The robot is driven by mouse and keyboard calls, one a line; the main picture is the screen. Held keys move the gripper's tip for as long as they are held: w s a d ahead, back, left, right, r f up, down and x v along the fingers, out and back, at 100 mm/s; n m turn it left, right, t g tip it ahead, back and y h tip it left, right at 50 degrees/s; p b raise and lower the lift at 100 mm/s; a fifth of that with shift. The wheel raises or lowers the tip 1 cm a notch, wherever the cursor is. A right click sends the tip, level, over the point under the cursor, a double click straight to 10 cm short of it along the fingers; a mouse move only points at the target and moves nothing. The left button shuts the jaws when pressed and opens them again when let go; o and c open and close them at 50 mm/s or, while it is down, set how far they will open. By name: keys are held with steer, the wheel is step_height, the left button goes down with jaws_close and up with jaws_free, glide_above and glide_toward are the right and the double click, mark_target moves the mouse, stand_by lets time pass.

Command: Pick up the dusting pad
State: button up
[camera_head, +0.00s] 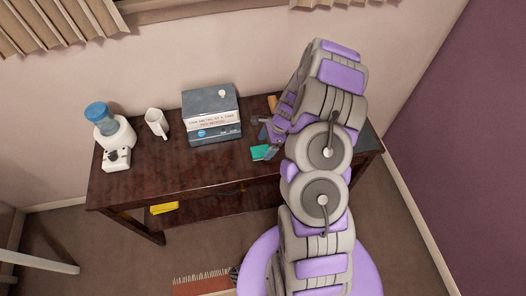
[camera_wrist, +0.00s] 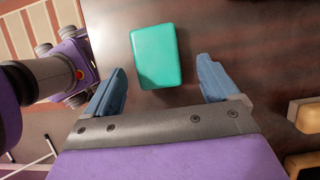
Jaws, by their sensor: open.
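The teal pad, which looks like the dusting pad, lies flat on the dark wooden table (camera_head: 150,185). It shows in the head view (camera_head: 260,152) near the table's front edge and in the wrist view (camera_wrist: 156,56). My gripper (camera_wrist: 161,66) is open and empty. In the wrist view its two blue fingers stand to the left and right of the pad's near end, with a gap on each side. The pad extends beyond the fingertips. In the head view my arm hides the table's right part and most of the gripper (camera_head: 262,131).
A tan wooden object (camera_wrist: 307,116) is right of the fingers. A yellow item (camera_head: 164,208) lies underneath.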

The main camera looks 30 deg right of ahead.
mark_target(260, 151)
steer(key=a+f, duration=0.2)
steer(key=shift+w+a, duration=0.15)
steer(key=shift+a, duration=0.15)
steer(key=shift+d, duration=0.25)
steer(key=shift+c, duration=0.2)
steer(key=shift+d+f, duration=0.1)
steer(key=shift+d, duration=0.6)
steer(key=c, duration=0.5)
steer(key=shift+a, duration=0.8)
steer(key=c, duration=0.5)
steer(key=shift+d+r, duration=0.2)
steer(key=shift+d, duration=0.3)
steer(key=shift+c, duration=0.2)
steer(key=shift+d+r, duration=0.15)
steer(key=shift+r, duration=0.1)
steer(key=r, duration=0.1)
steer(key=r+p, duration=0.1)
steer(key=r, duration=0.1)
steer(key=shift+a+r, duration=0.1)
steer(key=shift+a, duration=0.15)
steer(key=s+d+r+p, duration=0.1)
steer(key=s+d+p, duration=0.2)
steer(key=s, duration=1.2)
steer(key=shift+s+d, duration=0.15)
steer(key=shift+s, duration=0.2)
steer(key=shift+d, duration=0.15)
